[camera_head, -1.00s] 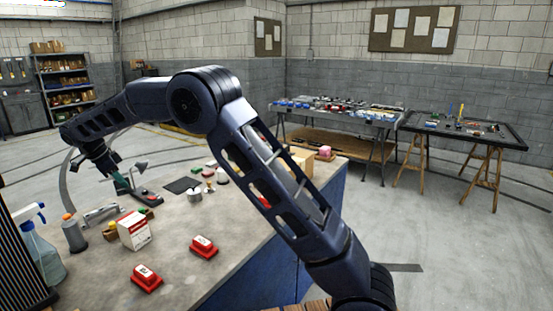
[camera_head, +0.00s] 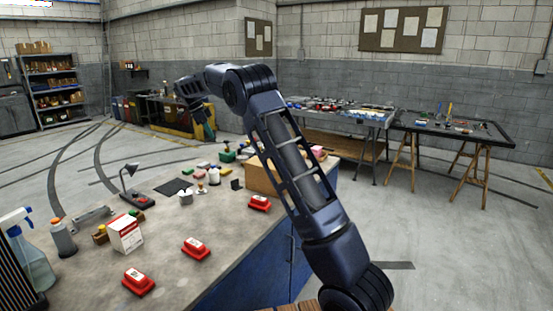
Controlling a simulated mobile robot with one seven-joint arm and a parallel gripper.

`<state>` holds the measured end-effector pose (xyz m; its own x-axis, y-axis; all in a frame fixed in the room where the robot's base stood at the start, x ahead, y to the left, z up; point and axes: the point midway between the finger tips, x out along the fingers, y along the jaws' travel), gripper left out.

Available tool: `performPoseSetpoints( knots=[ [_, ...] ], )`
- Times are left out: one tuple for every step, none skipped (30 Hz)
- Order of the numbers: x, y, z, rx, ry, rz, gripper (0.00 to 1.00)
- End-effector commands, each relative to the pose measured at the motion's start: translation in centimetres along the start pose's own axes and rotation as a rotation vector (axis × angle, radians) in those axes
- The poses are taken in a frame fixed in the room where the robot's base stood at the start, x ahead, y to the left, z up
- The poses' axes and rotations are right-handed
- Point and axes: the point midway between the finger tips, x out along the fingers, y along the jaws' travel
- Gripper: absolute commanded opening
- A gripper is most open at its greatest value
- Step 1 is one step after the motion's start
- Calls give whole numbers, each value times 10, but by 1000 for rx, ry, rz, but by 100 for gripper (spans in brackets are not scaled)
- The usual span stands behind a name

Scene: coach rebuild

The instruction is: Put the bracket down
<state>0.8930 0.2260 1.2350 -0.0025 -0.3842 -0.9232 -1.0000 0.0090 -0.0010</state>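My gripper (camera_head: 207,137) points down at the far end of my arm, beyond the workbench (camera_head: 175,262) in the picture, small and dark. I cannot tell whether its fingers are open or shut, or whether it holds anything. I cannot make out a bracket for certain. A grey metal piece (camera_head: 92,216) lies at the bench's left side, apart from my gripper, but I cannot tell whether it is the bracket. My arm hides part of the far right of the bench.
A cardboard box (camera_head: 262,175) is near my arm. The bench's middle is mostly clear.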

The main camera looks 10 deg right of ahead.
Motion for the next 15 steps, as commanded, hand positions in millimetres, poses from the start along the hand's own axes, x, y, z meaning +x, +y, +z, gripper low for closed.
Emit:
performPoseSetpoints(
  knots=[
    [5, -10, -23, 29, 0, 10, 0],
    [8, -15, -35, 42, 0, 17, 0],
    [12, -21, -51, 60, 0, 25, 0],
    [14, -25, -64, 74, 0, 30, 0],
    [17, -30, -76, 87, 0, 36, 0],
    [21, -35, -92, 105, 0, 43, 0],
    [23, -38, -104, 118, -1, 48, 0],
    [26, -42, -117, 133, -1, 54, 0],
    [30, -46, -133, 150, -1, 62, 0],
    [33, -49, -146, 165, -1, 68, 0],
    [36, -52, -158, 178, -1, 74, 0],
    [39, -55, -175, 197, -1, 81, 0],
    [42, -58, -188, 210, -1, 87, 0],
    [45, -60, -201, 223, -1, 92, 0],
    [49, -62, -217, 240, -1, 100, 0]
  ],
)
